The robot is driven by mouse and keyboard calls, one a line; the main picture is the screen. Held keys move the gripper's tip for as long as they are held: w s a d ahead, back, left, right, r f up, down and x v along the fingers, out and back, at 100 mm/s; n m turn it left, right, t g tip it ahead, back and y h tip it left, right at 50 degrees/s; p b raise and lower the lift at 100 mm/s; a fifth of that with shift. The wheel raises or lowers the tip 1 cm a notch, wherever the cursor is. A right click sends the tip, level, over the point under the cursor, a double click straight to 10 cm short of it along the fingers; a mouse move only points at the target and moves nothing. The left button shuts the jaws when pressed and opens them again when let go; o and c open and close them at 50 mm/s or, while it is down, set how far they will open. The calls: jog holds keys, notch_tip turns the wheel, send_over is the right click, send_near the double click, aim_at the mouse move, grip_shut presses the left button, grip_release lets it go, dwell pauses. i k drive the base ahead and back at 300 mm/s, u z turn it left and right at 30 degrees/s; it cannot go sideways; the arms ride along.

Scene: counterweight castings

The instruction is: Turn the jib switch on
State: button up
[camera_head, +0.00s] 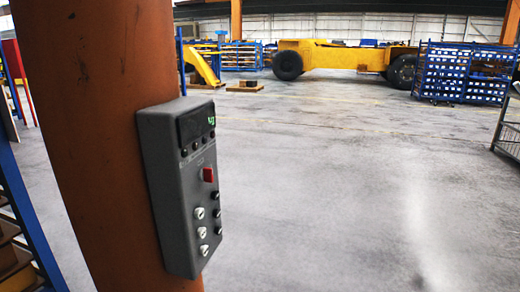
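A grey control box (168,190) is mounted on an orange column (95,140) in the left half of the head view. Below are a row of small dark buttons, a red switch (208,175), several white knobs (201,232) and several black knobs (217,213). I cannot tell which of these is the jib switch, and labels are too small to read. My gripper is not in view.
Open grey floor (340,190) lies right of the column. A blue rack (28,215) stands close at the left edge. A wire cart (507,135) is at the right edge. A yellow wheeled vehicle (335,57) and blue bin shelves (447,72) stand far back.

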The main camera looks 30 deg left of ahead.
aim_at(206, 174)
jog(key=i, duration=1.45)
jog(key=u, duration=4.05)
